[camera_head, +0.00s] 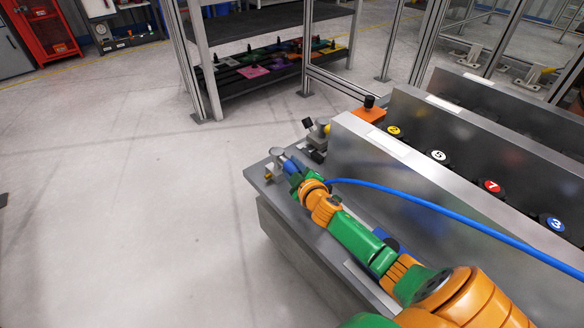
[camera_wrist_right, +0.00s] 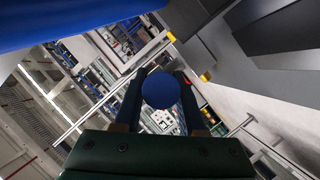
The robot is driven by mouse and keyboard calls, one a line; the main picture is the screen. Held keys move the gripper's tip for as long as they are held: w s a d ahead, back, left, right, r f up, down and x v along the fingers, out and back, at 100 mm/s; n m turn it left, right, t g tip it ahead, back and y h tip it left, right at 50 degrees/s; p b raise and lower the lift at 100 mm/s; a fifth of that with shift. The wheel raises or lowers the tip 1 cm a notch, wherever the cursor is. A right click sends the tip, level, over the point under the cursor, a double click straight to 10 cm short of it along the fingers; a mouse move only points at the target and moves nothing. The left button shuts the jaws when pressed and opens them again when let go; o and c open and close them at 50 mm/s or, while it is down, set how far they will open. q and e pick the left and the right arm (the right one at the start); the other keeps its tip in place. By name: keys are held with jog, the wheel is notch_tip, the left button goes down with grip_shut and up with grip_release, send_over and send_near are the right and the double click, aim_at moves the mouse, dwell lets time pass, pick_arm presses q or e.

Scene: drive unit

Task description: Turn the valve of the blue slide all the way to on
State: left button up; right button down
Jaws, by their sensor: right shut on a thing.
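My right gripper (camera_head: 289,166) is at the left end of the near metal rail, beside a small silver fitting (camera_head: 278,153). In the right wrist view its two fingers (camera_wrist_right: 160,88) are shut on a round dark blue knob (camera_wrist_right: 161,90), probably the valve's. A blue patch (camera_head: 384,262) shows beside my forearm; it may be part of the blue slide. My arm covers much of that area, so the slide's outline and the valve's angle cannot be told. My left gripper is not in view.
A blue hose (camera_head: 440,215) runs from beside my gripper to the right. An orange block with a black knob (camera_head: 369,112) and upright metal panels (camera_head: 420,165) stand behind. Numbered discs, including a red one (camera_head: 492,187), line the panels. The floor at the left is clear.

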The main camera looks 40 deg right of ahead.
jog(key=shift+f, duration=0.1)
dwell(0.6)
jog(key=shift+y, duration=0.3)
jog(key=shift+d+r+n+y+p, duration=0.2)
jog(key=shift+r+n+y+p, duration=0.05)
jog(key=shift+n+y+p, duration=0.3)
jog(key=shift+w+d+f+n+y, duration=0.15)
jog(key=shift+d+n+y, duration=0.5)
jog(key=shift+n+y, duration=0.35)
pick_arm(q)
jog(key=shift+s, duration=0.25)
pick_arm(e)
jog(key=shift+y, duration=0.25)
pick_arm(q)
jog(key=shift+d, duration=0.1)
pick_arm(e)
jog(key=shift+c, duration=2.4)
grip_release()
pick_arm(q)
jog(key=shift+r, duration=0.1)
